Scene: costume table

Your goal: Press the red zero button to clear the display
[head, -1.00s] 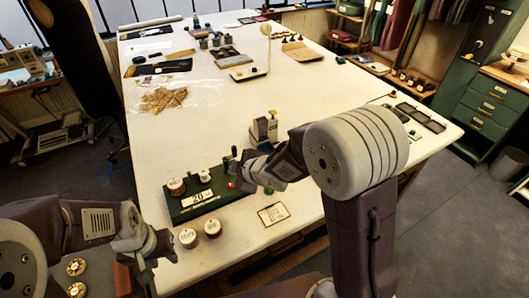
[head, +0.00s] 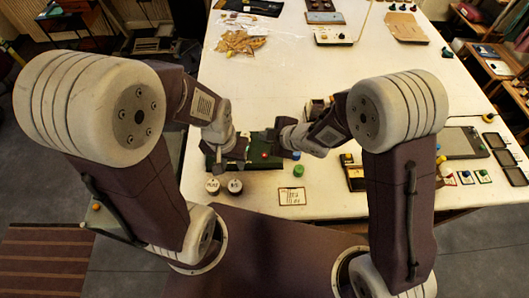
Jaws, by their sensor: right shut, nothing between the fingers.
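The dark green box (head: 270,164) stands near the front of the white table, partly covered by both grippers. The small red button (head: 265,155) shows on its top, right of the box's middle. My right gripper (head: 277,149) is shut and empty, its tip close to the right of the red button; I cannot tell whether they touch. My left gripper (head: 231,165) is over the left part of the box; its finger opening is unclear. The display is hidden or unreadable from here.
Two round spools with pale tops (head: 223,186) stand in front of the box. A green round piece (head: 299,171) and a small card (head: 291,196) are to the right. A black-and-yellow case (head: 354,178) lies further right. The table behind is mostly clear.

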